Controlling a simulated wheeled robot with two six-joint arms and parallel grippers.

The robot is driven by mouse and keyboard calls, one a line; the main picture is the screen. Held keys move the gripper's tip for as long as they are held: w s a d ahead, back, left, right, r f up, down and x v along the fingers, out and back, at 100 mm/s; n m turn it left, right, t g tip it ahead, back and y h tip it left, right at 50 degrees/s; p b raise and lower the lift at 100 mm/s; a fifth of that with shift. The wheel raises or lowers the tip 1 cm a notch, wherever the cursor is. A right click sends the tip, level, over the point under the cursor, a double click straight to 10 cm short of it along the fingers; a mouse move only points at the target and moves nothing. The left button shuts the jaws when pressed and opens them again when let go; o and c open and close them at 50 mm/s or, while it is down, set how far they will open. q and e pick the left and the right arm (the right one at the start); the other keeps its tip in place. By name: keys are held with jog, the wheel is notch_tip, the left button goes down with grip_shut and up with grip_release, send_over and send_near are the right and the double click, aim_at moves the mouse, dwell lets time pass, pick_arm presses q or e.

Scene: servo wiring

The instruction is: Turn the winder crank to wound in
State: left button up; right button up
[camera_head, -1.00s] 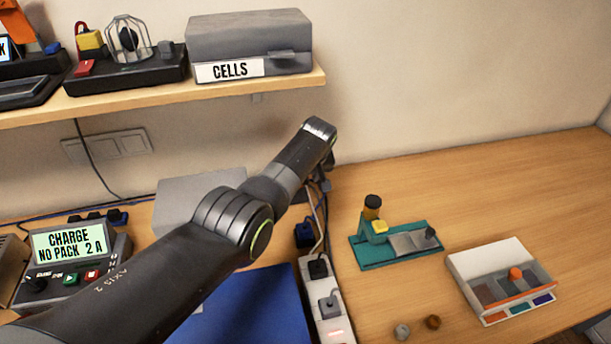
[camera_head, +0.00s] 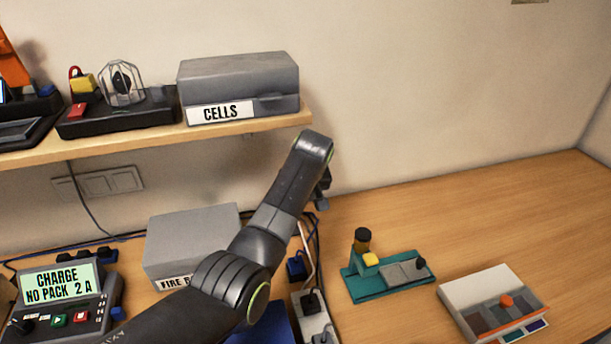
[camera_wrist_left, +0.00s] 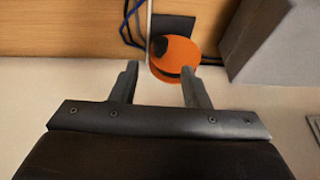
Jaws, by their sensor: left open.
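An orange round disc (camera_wrist_left: 174,60) with a black knob (camera_wrist_left: 160,47) on it shows in the left wrist view, and looks like the winder with its crank. A black plate (camera_wrist_left: 172,24) lies behind it and cables run beside it. My left gripper (camera_wrist_left: 159,75) is open, with one finger on each side of the disc's lower part; I cannot tell whether either finger touches it. In the head view my left gripper (camera_head: 322,192) is mostly hidden behind its own arm near the wall, and the winder is hidden there. My right gripper is not in view.
A shelf (camera_head: 150,147) with the CELLS box (camera_head: 240,85) is at upper left. A grey box (camera_head: 190,240) stands beneath it, left of my arm. A power strip (camera_head: 315,322), a teal fixture (camera_head: 385,280) and a compartment tray (camera_head: 480,290) are on the table. The table's right side is clear.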

pick_arm(q)
jog(key=b+v, duration=0.1)
jog(key=v, duration=0.8)
jog(key=shift+r+b, duration=0.15)
jog(key=shift+b, duration=0.25)
jog(key=shift+s, duration=0.15)
